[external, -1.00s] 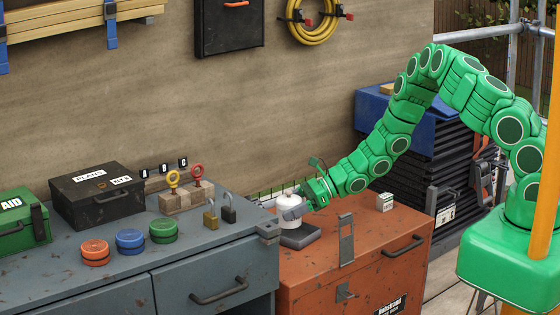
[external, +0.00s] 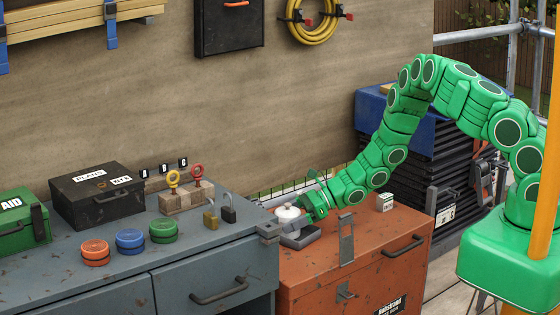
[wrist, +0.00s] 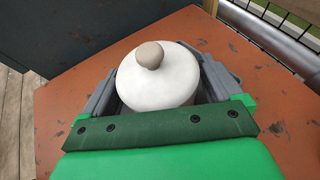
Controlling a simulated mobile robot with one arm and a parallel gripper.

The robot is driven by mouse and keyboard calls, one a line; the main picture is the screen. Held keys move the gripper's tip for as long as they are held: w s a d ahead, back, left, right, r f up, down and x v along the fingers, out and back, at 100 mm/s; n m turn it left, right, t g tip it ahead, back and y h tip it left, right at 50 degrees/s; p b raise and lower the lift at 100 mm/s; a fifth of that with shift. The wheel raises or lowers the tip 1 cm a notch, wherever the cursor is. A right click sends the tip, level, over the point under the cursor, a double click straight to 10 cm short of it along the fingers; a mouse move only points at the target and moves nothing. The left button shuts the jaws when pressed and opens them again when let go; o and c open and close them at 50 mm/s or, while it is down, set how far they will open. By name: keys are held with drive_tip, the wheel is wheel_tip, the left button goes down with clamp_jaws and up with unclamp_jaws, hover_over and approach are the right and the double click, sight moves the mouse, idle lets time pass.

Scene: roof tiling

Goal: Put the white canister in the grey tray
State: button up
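The white canister (external: 289,217) is a squat round pot with a domed lid and a greyish-beige knob. The canister's lower body is mostly hidden there.
The orange chest top (external: 350,222) carries a small white box (external: 384,202) and has a grey latch (external: 346,240). The grey workbench (external: 190,245) at left holds padlocks (external: 229,208), coloured round tins (external: 130,240) and a black box (external: 97,196). A wall stands behind.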

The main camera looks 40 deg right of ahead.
drive_tip(key=shift+o, duration=0.4)
drive_tip(key=shift+r, duration=0.1)
drive_tip(key=shift+d+r, duration=0.1)
drive_tip(key=shift+d, duration=0.05)
drive_tip(key=v, duration=1.1)
drive_tip(key=shift+s+d, duration=0.2)
drive_tip(key=shift+d, duration=0.1)
drive_tip(key=shift+r, duration=0.1)
